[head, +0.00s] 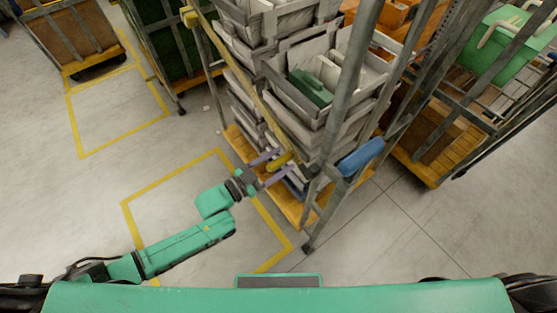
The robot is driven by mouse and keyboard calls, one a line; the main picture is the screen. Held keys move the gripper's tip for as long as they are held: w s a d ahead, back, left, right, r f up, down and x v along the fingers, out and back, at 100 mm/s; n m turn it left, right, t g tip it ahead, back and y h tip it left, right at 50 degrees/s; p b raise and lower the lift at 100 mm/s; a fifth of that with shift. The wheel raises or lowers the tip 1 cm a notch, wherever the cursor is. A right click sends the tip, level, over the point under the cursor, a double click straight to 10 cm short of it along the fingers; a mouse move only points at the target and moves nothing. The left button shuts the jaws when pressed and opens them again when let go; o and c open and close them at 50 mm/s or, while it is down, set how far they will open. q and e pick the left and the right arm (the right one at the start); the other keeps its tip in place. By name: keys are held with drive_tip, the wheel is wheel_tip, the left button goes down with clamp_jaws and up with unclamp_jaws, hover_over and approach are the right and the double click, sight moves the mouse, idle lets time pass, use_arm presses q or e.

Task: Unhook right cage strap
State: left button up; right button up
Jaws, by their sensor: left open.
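A roll cage (351,75) with grey posts stands on an orange-yellow base, loaded with stacked grey crates. A yellow strap (247,92) runs diagonally across its open front, from the left post at the top down toward the right post. A thicker yellow piece (279,161) shows near the strap's lower end. My left gripper (280,166) reaches in from the left with its purple fingers open, one on each side of that yellow piece. I cannot tell whether they touch it. The strap's fastening at the right post is not clear. My right gripper is out of view.
Other loaded cages stand at the back left (75,35) and at the right (447,125). Yellow floor markings (127,218) lie under my left arm. The grey floor in front is clear.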

use_arm(q)
drive_tip(key=shift+s, duration=0.1)
clamp_jaws()
drive_tip(key=shift+f, duration=0.1)
idle(1.2)
